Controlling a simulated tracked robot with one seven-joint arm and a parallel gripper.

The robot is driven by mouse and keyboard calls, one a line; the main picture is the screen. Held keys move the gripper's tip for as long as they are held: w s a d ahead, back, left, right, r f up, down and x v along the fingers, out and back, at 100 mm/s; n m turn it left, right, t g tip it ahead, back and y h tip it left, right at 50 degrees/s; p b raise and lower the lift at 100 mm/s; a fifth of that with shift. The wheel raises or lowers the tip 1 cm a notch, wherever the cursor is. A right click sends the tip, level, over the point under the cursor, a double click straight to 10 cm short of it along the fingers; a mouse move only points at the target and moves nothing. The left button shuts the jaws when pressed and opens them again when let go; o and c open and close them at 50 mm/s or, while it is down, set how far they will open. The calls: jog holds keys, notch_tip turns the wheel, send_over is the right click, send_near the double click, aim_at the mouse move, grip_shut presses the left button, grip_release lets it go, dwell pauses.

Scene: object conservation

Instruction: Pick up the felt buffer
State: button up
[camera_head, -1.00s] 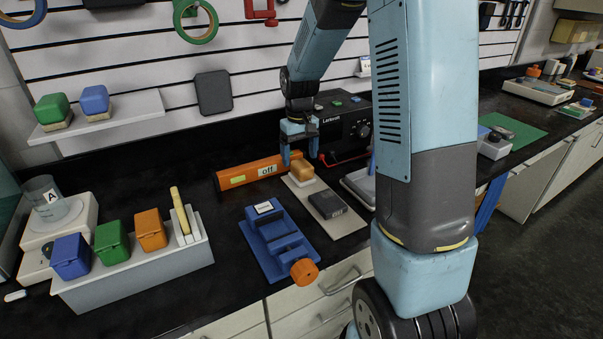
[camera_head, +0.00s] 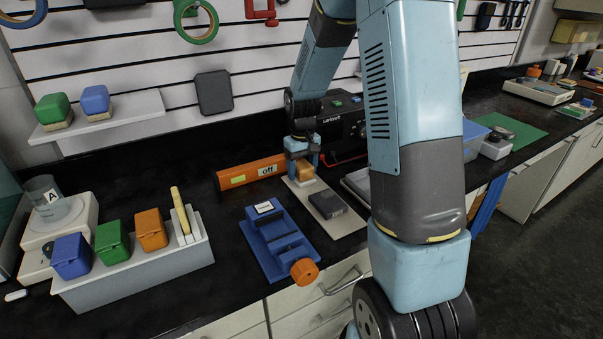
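A small orange-tan block with a pale base (camera_head: 305,172), which looks like the felt buffer, sits on a beige mat (camera_head: 345,221) at the mat's far end. My gripper (camera_head: 304,168) points down over it, one finger on each side. The fingers look apart, and the block's top shows between them. I cannot tell whether they touch the block. The block still rests at the mat's surface.
A dark grey block (camera_head: 327,204) lies nearer on the mat. An orange bar marked "off" (camera_head: 240,176) is left of the gripper, and a black box (camera_head: 345,125) stands behind. A blue vise with an orange knob (camera_head: 275,240) is in front.

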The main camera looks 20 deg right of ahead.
aim_at(302, 163)
jog(key=c, duration=0.8)
jog(key=shift+r, duration=0.1)
jog(key=shift+r, duration=0.3)
notch_tip(302, 163, up, 2)
jog(key=shift+r, duration=0.25)
jog(key=s+d+r, duration=0.1)
jog(key=s+r, duration=0.2)
jog(key=s, duration=0.1)
jog(key=s+r, duration=0.3)
jog(key=s, duration=0.2)
jog(key=s+d+r, duration=0.1)
jog(key=s+r, duration=0.2)
jog(key=s, duration=0.1)
jog(key=shift+s+d+r, duration=0.35)
